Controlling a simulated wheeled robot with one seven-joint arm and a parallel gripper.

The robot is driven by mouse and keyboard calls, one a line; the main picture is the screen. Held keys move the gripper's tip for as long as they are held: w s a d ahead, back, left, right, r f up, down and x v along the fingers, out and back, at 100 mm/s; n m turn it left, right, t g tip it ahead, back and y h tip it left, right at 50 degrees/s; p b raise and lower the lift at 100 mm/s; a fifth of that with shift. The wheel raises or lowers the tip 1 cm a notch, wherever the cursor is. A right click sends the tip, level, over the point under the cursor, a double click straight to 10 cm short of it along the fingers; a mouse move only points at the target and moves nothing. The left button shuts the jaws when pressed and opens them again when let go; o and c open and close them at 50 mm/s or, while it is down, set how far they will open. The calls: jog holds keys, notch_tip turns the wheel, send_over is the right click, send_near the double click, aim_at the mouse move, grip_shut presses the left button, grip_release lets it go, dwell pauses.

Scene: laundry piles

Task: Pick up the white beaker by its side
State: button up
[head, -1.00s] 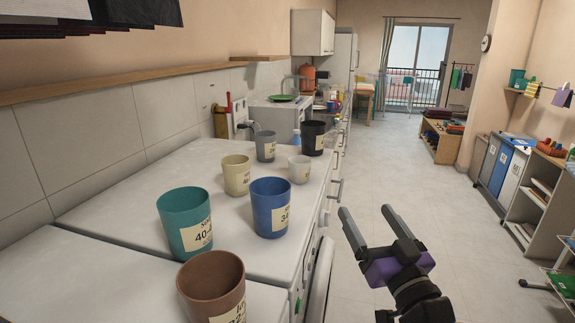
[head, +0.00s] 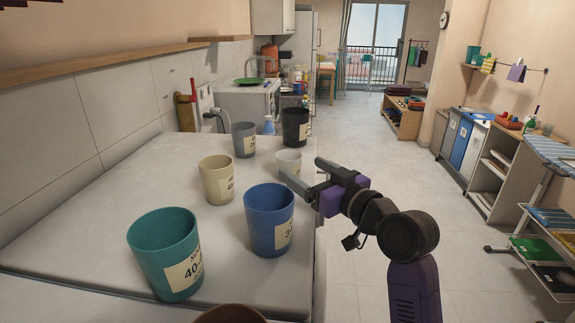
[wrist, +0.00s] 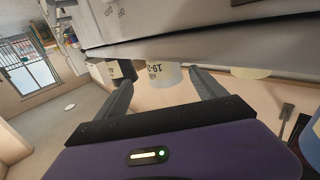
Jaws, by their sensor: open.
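The white beaker (head: 289,160) stands upright on the white worktop near its right edge, behind the blue beaker. It is small and carries a pale label. My gripper (head: 301,167) is open, just right and in front of it, with one finger crossing in front of its lower part. In the wrist view, the white beaker (wrist: 165,76) shows between the spread fingers (wrist: 160,68), around or beyond their tips. Contact cannot be told.
Close by stand the blue beaker (head: 269,222), cream beaker (head: 217,182), grey beaker (head: 244,141) and black beaker (head: 295,128). A teal beaker (head: 163,255) is at front left. The floor (head: 385,190) right of the worktop is clear.

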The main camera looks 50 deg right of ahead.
aim_at(296, 166)
jog(key=w+p, duration=0.2)
jog(key=w, duration=0.4)
jog(key=shift+d+r, duration=0.1)
jog(key=shift+r, duration=0.05)
jog(key=shift+s, duration=0.1)
jog(key=c, duration=1.4)
